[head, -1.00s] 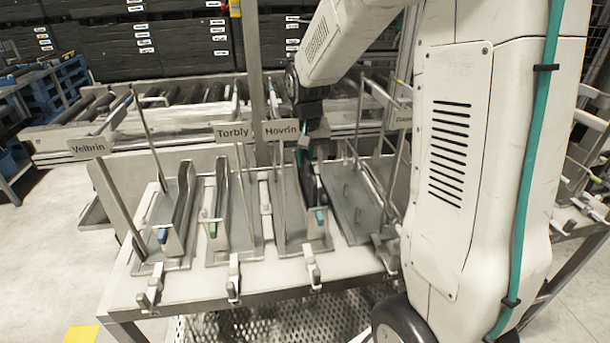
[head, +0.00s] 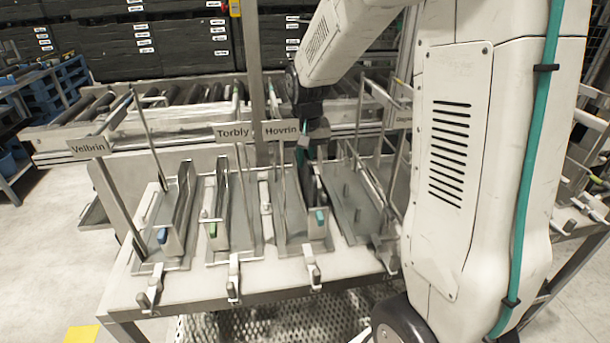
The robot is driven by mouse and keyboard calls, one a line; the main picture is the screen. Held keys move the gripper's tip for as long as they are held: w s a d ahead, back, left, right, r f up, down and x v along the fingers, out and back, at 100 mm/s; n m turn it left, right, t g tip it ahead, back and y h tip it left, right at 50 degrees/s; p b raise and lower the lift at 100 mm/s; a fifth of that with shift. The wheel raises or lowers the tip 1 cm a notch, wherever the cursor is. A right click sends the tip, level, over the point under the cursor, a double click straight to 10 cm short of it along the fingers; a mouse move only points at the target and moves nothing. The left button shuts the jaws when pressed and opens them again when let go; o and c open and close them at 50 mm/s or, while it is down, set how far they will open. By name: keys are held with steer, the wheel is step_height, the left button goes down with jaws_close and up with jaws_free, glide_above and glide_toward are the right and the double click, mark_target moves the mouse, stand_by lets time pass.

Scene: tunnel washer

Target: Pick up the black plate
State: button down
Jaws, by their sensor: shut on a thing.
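My gripper (head: 304,148) is over the back of the Hovrin station and is shut on a narrow dark plate (head: 312,183). The plate stands on edge below the fingers, seen nearly edge-on. A small teal block (head: 320,216) is at the front of that station. Whether the plate's lower edge touches the tray (head: 292,232) cannot be told. The fingertips are small and partly hidden by the wrist and posts. Similar upright plates stand in the Velbrin station (head: 180,215) and the Torbly station (head: 222,205).
Thin posts carry the Velbrin sign (head: 88,146), Torbly sign (head: 232,132) and Hovrin sign (head: 281,130). A fourth tray (head: 355,205) on the right has short pegs and no upright plate. A roller conveyor (head: 180,105) runs behind the bench.

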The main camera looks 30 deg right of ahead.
steer(key=shift+r, duration=0.1)
step_height(320, 180, up, 18)
stand_by(0.9)
steer(key=shift+s, duration=0.1)
stand_by(1.2)
